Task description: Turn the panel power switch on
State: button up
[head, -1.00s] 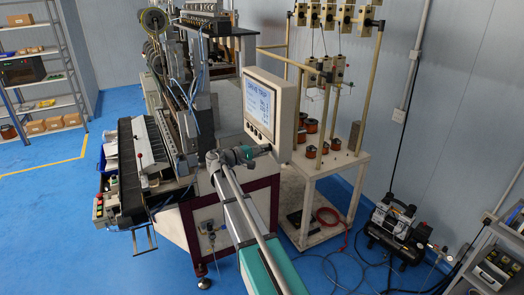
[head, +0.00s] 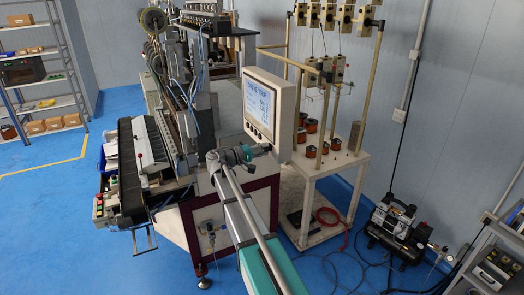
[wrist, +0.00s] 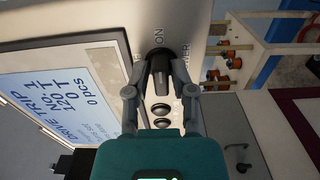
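The power switch (wrist: 160,72) is a black rotary knob on the pale grey control panel (wrist: 185,15). It shows in the wrist view beside the printed words ON and POWER; its exact setting is hard to read. My gripper (wrist: 160,92) is in front of the knob, one finger on each side, with gaps visible between fingers and knob. It is open and holds nothing. In the head view my gripper (head: 262,149) is at the lower edge of the panel (head: 292,118), and the switch is hidden there. The panel's screen (wrist: 75,90) is lit and reads DRIVE TRIP.
Two round dark buttons (wrist: 161,115) sit below the knob, close to my fingers. A wooden spool stand (head: 325,165) is right of the panel, and the winding machine (head: 175,120) is left of it. An air compressor (head: 395,225) stands on the floor at right.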

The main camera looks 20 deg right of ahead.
jog(key=shift+o, duration=0.3)
jog(key=shift+d, duration=0.1)
jog(key=a, duration=1.2)
jog(key=shift+s, duration=0.15)
jog(key=shift+s+f, duration=0.1)
jog(key=shift+f, duration=0.05)
